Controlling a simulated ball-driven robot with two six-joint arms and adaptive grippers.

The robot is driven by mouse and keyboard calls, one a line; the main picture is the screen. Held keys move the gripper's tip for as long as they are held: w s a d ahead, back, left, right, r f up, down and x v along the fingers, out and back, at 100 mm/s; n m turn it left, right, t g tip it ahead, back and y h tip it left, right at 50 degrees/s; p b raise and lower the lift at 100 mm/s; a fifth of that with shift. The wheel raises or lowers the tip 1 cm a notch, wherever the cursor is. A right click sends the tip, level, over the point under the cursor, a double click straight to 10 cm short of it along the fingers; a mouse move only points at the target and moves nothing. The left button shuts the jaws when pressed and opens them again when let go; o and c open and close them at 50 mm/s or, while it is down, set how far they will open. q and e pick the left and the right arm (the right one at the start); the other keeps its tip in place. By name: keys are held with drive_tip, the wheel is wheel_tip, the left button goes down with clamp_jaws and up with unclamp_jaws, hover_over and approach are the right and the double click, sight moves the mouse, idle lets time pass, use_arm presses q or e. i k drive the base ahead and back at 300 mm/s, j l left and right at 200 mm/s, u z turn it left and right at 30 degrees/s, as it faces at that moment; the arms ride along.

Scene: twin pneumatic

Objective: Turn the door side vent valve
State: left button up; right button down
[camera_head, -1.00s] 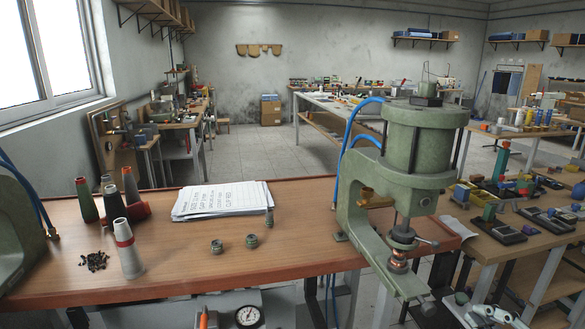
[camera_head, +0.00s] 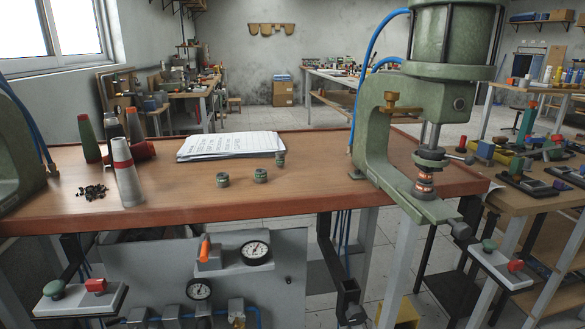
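I cannot tell which fitting is the door side vent valve. An orange lever (camera_head: 205,248) stands upright on a grey box under the bench, just left of a round gauge (camera_head: 255,252). A second gauge (camera_head: 199,289) sits lower left. Grey blocks with a blue hose run along the bottom edge, with a small brass fitting (camera_head: 237,321) among them, partly cut off. Neither of my grippers is in view.
The wooden bench (camera_head: 290,201) carries papers (camera_head: 230,146), cones (camera_head: 126,172) and small round parts (camera_head: 260,176). Another press (camera_head: 15,150) stands at the left edge. Two button boxes, left (camera_head: 80,305) and right (camera_head: 502,273), stick out below the bench front.

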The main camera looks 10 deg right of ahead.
sight(513, 266)
drive_tip(key=z, duration=0.45)
drive_tip(key=l+z, duration=0.15)
drive_tip(key=z, duration=0.75)
